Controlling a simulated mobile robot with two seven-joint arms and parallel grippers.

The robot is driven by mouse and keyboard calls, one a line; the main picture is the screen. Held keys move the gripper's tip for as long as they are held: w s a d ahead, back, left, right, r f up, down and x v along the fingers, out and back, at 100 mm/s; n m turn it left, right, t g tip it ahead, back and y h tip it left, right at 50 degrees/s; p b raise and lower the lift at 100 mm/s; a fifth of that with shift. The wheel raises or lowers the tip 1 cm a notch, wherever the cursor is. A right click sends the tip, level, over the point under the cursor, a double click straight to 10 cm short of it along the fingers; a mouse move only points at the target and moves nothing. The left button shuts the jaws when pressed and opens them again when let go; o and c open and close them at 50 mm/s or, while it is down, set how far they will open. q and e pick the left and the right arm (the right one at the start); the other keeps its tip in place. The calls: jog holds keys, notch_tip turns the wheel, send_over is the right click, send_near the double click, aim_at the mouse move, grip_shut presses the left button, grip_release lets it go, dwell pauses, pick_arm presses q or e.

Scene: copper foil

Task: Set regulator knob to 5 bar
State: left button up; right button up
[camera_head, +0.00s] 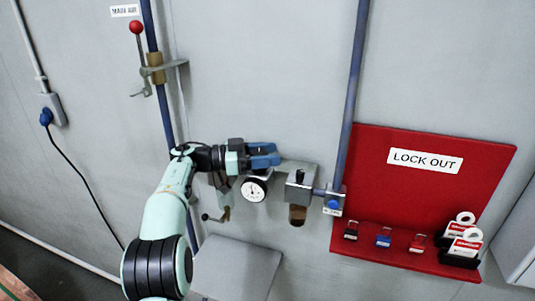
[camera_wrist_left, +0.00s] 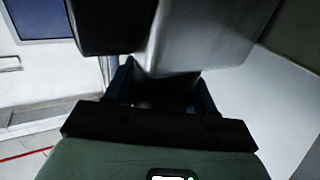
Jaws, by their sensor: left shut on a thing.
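My left gripper (camera_head: 268,154) reaches in from the left, its blue fingers at the top of the regulator, just above the round white pressure gauge (camera_head: 254,189). It is shut on the regulator knob, which the fingers hide in the head view. In the left wrist view the two fingers (camera_wrist_left: 164,95) close around a dark part that I take for the knob, under a grey metal body (camera_wrist_left: 200,35). My right gripper is not in view.
Right of the gauge is a grey filter unit (camera_head: 300,185) with a brown bowl (camera_head: 297,215). A blue pipe (camera_head: 355,80) rises beside a red lock-out board (camera_head: 380,180) with several padlocks and tags. A red-knobbed lever (camera_head: 136,27) is at upper left.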

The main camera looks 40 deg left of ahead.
pick_arm(q)
jog(key=shift+s+a+f+g, duration=0.1)
jog(key=shift+f+g, duration=0.25)
jog(key=shift+g, duration=0.05)
jog(key=o, duration=0.9)
jog(key=shift+a+h, duration=0.1)
jog(key=shift+h, duration=0.2)
jog(key=shift+o, duration=0.2)
jog(key=shift+s+r+m, duration=0.15)
jog(key=shift+m, duration=0.15)
jog(key=v, duration=1.3)
jog(key=shift+s+a, duration=0.15)
jog(key=shift+s, duration=0.05)
